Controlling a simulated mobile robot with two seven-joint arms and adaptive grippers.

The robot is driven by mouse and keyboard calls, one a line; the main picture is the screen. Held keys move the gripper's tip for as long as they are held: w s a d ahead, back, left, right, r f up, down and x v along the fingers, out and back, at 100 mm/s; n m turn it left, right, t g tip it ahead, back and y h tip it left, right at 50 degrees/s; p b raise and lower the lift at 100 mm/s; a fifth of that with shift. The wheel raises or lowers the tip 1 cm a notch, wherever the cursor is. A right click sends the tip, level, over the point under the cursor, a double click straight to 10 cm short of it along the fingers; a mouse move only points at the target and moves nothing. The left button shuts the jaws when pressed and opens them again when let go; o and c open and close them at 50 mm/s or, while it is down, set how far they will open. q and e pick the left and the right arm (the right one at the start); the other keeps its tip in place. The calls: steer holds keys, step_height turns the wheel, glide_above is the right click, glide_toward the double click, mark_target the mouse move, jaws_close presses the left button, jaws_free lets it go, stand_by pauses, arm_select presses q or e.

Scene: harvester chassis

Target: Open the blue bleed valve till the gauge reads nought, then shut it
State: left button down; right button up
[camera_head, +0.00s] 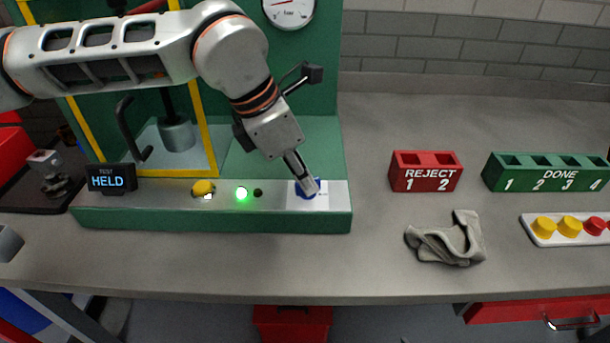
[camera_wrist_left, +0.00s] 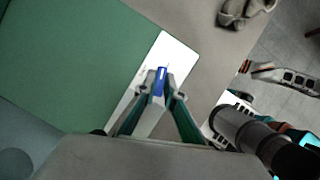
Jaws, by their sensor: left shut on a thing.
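The blue bleed valve (camera_head: 309,187) sits on a white plate at the right end of the green press's front ledge. My left gripper (camera_head: 308,186) points down at it from above and hides part of it. In the left wrist view the blue handle (camera_wrist_left: 160,80) lies between the fingertips of my left gripper (camera_wrist_left: 161,88), which is shut on it. The round white gauge (camera_head: 288,10) is at the top edge, partly cut off; I cannot read its needle surely.
The ledge also has a yellow button (camera_head: 203,188) and a lit green lamp (camera_head: 242,194). To the right are a red REJECT rack (camera_head: 426,172), a green DONE rack (camera_head: 548,173), a crumpled grey cloth (camera_head: 448,240) and a tray of coloured caps (camera_head: 567,230). The front bench strip is mostly clear.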

arm_select(q)
steer(key=shift+m+g, duration=0.3)
steer(key=shift+m, duration=0.6)
steer(key=c, duration=2.1)
jaws_free()
steer(key=shift+c, duration=0.2)
steer(key=w+v, duration=0.1)
steer(key=v, duration=1.1)
steer(key=shift+s+a, duration=0.15)
steer(key=shift+s, duration=0.25)
